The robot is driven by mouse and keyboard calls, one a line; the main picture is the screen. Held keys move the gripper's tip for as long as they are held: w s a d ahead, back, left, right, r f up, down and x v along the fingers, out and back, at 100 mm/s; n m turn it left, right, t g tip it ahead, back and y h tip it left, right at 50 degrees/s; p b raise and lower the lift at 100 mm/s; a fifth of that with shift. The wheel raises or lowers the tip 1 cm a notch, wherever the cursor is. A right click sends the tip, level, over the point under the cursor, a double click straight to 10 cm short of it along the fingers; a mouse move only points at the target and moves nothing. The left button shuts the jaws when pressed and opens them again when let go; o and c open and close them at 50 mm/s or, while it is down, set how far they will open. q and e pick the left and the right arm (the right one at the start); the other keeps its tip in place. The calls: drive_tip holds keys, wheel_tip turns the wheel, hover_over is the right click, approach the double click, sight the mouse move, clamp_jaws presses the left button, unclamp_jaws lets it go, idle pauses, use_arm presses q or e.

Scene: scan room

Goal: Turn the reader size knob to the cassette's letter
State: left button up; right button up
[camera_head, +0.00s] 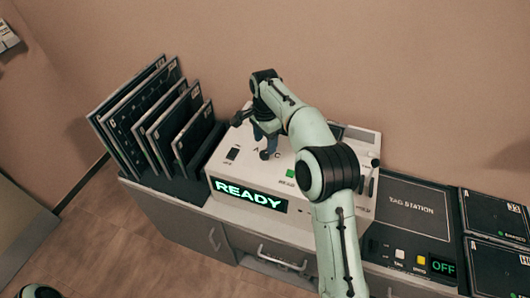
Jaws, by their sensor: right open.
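The reader (235,168) is a white box on the counter with a lit green READY display (248,196) on its front. My right gripper (265,152) points down at the reader's top, open, its dark fingers at the place where small letters are printed. The size knob is mostly hidden by the fingers, so its pointer setting cannot be read. Whether the fingers touch it is unclear. Several dark cassettes (128,118) stand upright in a rack left of the reader; their letters are too small to read. My left gripper is out of view.
Right of the reader lies a dark tag station (410,203) with small buttons and a green OFF display (443,267). Flat dark cassettes (495,218) lie at the far right. The counter (185,215) has drawers below; a wall stands close behind. My right arm covers the reader's right part.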

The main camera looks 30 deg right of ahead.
sight(265, 153)
wheel_tip(265, 153, down, 5)
drive_tip(key=shift+w+b, duration=0.1)
drive_tip(key=shift+b, duration=0.25)
drive_tip(key=c, duration=1)
